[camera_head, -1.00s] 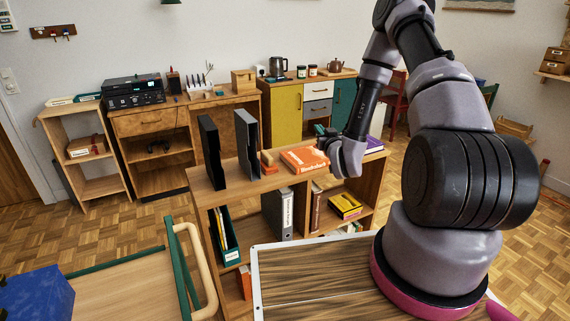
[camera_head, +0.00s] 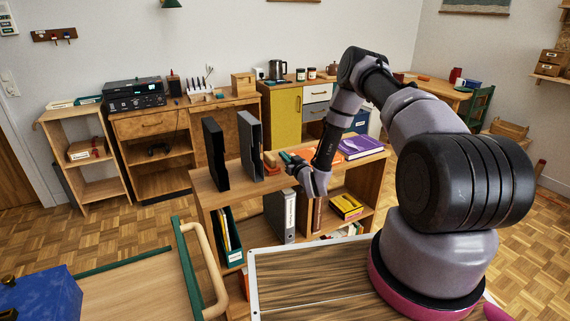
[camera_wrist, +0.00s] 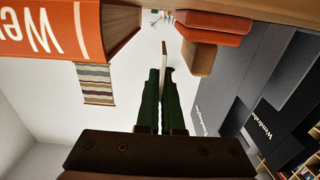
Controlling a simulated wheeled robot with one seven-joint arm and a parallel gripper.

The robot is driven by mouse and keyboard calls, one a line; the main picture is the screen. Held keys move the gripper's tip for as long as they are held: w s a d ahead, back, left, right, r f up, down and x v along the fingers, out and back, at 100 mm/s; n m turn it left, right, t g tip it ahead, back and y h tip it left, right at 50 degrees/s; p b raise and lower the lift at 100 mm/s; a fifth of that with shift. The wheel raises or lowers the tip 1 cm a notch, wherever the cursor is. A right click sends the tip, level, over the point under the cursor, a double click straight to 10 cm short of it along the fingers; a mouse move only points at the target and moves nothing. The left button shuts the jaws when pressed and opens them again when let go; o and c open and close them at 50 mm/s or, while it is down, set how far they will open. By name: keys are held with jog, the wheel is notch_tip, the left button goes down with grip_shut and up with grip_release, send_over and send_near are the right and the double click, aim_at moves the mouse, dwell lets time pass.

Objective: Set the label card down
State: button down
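The label card (camera_wrist: 165,55) shows in the wrist view as a thin, pale strip seen nearly edge-on. My gripper (camera_wrist: 162,88) has dark green fingers closed together on it, and the card sticks out past their tips. In the head view my gripper (camera_head: 287,158) is low over the top of the bookcase (camera_head: 236,184), beside the orange book. I cannot make out the card in the head view. Whether it touches the top cannot be told.
An orange book (camera_wrist: 50,30) is close beside my fingers; a brown-orange block (camera_wrist: 210,30) is near the card's far end. A purple book (camera_head: 360,147) lies at the right.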

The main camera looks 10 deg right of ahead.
jog(key=shift+f, duration=1.55)
jog(key=shift+f, duration=0.1)
jog(key=c, duration=1.1)
grip_release()
